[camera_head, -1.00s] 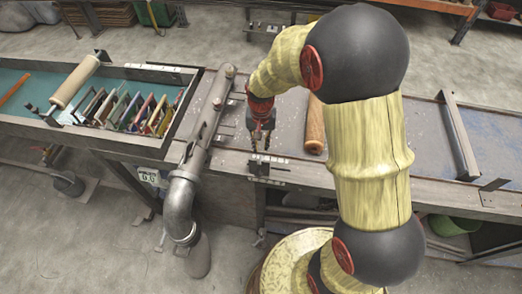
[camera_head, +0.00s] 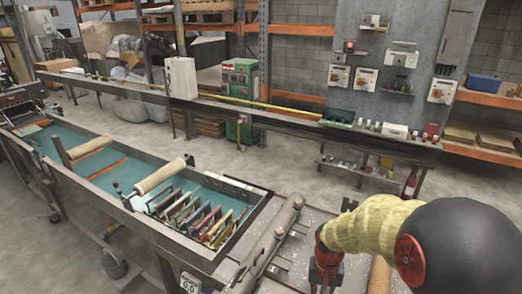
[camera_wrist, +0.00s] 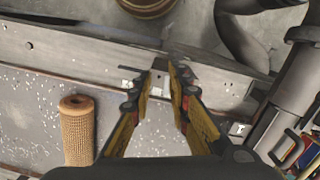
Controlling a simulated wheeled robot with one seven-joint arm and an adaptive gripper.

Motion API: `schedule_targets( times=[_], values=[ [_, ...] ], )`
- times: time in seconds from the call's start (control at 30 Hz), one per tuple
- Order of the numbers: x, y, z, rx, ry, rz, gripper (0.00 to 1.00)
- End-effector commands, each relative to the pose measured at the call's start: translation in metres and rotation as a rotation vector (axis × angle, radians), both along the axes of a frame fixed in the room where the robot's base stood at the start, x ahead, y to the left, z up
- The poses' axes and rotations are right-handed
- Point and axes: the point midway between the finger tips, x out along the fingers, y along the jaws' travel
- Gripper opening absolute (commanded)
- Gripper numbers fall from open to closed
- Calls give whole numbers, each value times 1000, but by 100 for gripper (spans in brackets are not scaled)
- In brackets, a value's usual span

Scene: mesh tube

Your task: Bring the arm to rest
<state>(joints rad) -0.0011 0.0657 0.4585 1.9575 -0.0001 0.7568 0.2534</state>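My arm (camera_head: 375,225) reaches in from the lower right of the head view, bent over the bench. Its red wrist part (camera_head: 327,258) points down, and the fingertips are cut off by the lower edge. In the wrist view my gripper (camera_wrist: 167,75) has its two fingers a little apart, with nothing between them. They are over the bench's metal edge. A tan mesh tube (camera_wrist: 77,130) lies on the speckled bench top to the left of the fingers, apart from them. It also shows partly in the head view (camera_head: 379,275), beside my arm.
A grey pipe (camera_head: 268,240) crosses the bench beside my wrist; it is at the right in the wrist view (camera_wrist: 290,100). A teal-floored trough (camera_head: 120,165) with rollers and several coloured slats is at the left. A long shelf (camera_head: 285,122) runs behind, across open floor.

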Motion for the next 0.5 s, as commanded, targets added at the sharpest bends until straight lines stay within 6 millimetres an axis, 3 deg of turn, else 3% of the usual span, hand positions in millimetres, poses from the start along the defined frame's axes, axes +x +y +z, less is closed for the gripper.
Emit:
schedule_targets(
  times=[0.03,0.5],
  values=[
    [-10,0,16,3,-13,33,18],
    [-99,0,89,-2,-217,227,18]
  ],
)
